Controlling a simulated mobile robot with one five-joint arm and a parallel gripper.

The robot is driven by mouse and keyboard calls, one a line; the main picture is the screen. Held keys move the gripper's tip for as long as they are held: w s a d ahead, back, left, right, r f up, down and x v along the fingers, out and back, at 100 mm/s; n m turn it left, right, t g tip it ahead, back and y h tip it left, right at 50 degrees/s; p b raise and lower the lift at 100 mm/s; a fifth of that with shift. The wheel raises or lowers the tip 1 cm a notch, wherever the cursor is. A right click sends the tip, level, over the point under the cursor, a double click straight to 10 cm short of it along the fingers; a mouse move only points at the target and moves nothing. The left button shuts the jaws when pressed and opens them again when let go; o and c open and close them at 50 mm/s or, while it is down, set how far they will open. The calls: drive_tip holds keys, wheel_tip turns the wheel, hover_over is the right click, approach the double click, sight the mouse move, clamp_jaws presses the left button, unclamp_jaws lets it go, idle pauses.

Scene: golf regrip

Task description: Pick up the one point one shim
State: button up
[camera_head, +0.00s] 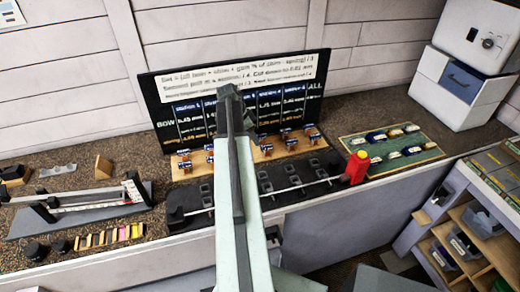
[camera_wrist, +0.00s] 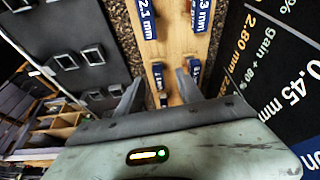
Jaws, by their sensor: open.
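Several shims with blue labels stand on a wooden strip (camera_head: 262,153) in front of the dark board. Their labels are too small to read in the head view, so I cannot tell which is the one point one shim. In the wrist view, two labels read in part "2.1 mm" (camera_wrist: 147,20) and ".3 mm" (camera_wrist: 200,17). Smaller blue-labelled shims (camera_wrist: 158,76) show near my fingertips, their text unreadable. My gripper (camera_wrist: 160,80) is open over the wooden strip, with nothing held. In the head view my arm hides part of the strip.
The dark board (camera_head: 152,98) rises behind the strip. A black rack (camera_head: 185,205) with a long shaft lies in front, beside a red block (camera_head: 356,168). A green mat (camera_head: 420,154) with several small items is right. A scale-like stand (camera_head: 85,208) is left.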

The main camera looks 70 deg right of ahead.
sight(265, 146)
drive_tip(key=s+d+f+b, duration=0.1)
drive_tip(key=s+f+b, duration=0.1)
drive_tip(key=shift+s+d+f+m+b, duration=0.1)
drive_tip(key=shift+d+f+m+b, duration=0.1)
drive_tip(key=shift+d+m+b, duration=0.2)
drive_tip(key=shift+s+d+f, duration=0.1)
drive_tip(key=b+x, duration=0.4)
drive_tip(key=x, duration=0.1)
drive_tip(key=shift+s+b, duration=0.25)
drive_tip(key=shift+b, duration=0.05)
clamp_jaws()
